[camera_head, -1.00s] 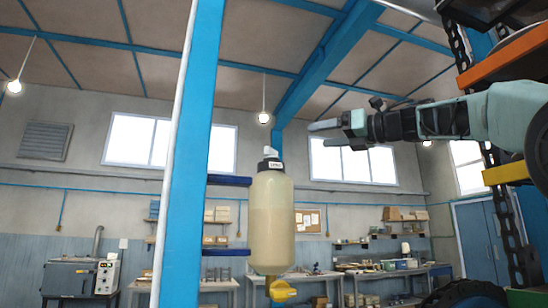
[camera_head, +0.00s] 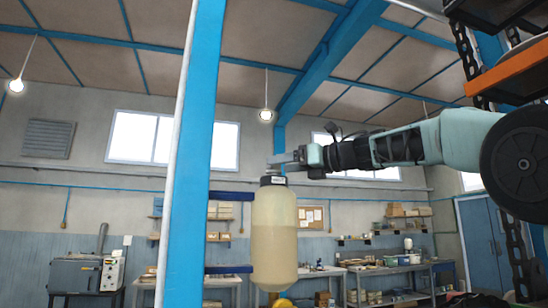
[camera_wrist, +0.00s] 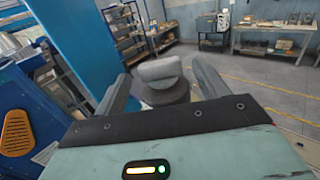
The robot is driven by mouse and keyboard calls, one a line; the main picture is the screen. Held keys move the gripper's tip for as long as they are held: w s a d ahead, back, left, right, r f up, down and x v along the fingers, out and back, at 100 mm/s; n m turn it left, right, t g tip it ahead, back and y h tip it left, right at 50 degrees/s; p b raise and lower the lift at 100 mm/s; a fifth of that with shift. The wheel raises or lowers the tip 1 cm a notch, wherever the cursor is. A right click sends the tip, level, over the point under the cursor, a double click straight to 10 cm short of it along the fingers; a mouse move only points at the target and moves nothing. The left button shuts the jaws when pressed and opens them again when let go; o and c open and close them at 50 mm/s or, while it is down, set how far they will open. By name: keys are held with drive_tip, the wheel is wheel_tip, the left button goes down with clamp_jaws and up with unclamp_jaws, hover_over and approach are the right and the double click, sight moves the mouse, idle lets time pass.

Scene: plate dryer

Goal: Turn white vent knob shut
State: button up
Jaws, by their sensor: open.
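The white vent knob sits on the dark cap (camera_head: 272,180) of a tall bottle (camera_head: 274,237) of pale yellow liquid. In the head view the knob is mostly hidden by my gripper (camera_head: 273,160), which reaches in from the right at the top of the bottle. In the wrist view the knob (camera_wrist: 160,69) shows as a flat grey-white bar above the dark cap (camera_wrist: 165,92). It stands between the two fingers of my gripper (camera_wrist: 160,75). The fingers are open, with a visible gap on each side of the knob.
A blue post (camera_head: 185,165) stands left of the bottle, with blue brackets (camera_head: 231,196) reaching to it. A yellow part (camera_head: 282,302) shows below the bottle at the picture's edge. Shelves and workbenches (camera_head: 388,269) stand far behind.

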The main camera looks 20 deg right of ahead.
sight(277, 166)
drive_tip(key=shift+p+x, duration=0.55)
drive_tip(key=shift+x, duration=1.3)
drive_tip(key=c, duration=1)
